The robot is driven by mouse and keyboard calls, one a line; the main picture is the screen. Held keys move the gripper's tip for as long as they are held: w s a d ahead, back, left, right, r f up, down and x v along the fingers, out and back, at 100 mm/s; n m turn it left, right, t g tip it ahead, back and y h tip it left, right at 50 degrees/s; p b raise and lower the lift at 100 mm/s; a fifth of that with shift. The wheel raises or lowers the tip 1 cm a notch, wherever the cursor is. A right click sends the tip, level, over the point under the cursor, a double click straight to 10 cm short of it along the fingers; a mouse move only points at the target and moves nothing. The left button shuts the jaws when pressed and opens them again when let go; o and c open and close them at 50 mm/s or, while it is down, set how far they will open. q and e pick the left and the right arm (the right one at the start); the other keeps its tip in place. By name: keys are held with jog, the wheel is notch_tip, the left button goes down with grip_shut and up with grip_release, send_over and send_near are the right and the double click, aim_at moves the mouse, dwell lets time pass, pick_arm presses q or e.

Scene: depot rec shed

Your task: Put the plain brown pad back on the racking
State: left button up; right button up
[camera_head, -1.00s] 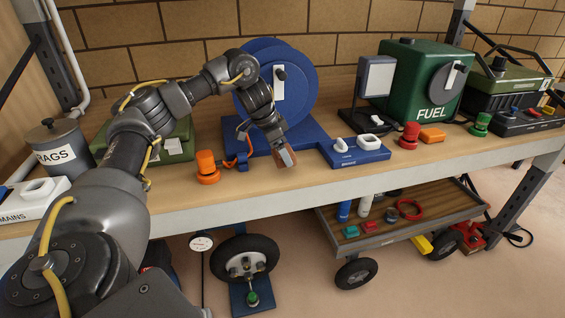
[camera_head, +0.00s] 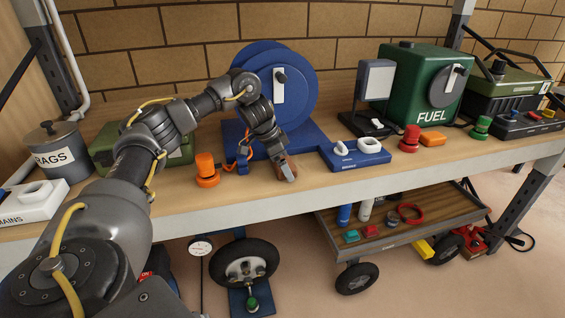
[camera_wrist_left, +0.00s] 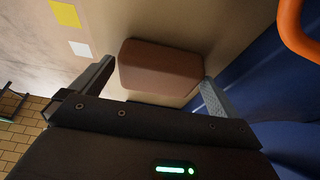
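The plain brown pad (camera_head: 278,172) is at the tip of my left gripper (camera_head: 285,170), over the wooden top of the racking (camera_head: 230,195) near its front edge. In the left wrist view the pad (camera_wrist_left: 160,68) sits between the two fingertips (camera_wrist_left: 160,75), with one finger against each end, so the gripper looks shut on it. The pad is very low over the top or touching it; I cannot tell which. My right gripper is in neither view.
A blue reel (camera_head: 288,85) stands behind the gripper. A green fuel can (camera_head: 418,88) stands farther right. A trolley (camera_head: 400,225) is below.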

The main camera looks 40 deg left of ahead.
pick_arm(q)
jog(key=p+v, duration=0.4)
jog(key=v, duration=0.8)
jog(key=shift+d, duration=0.15)
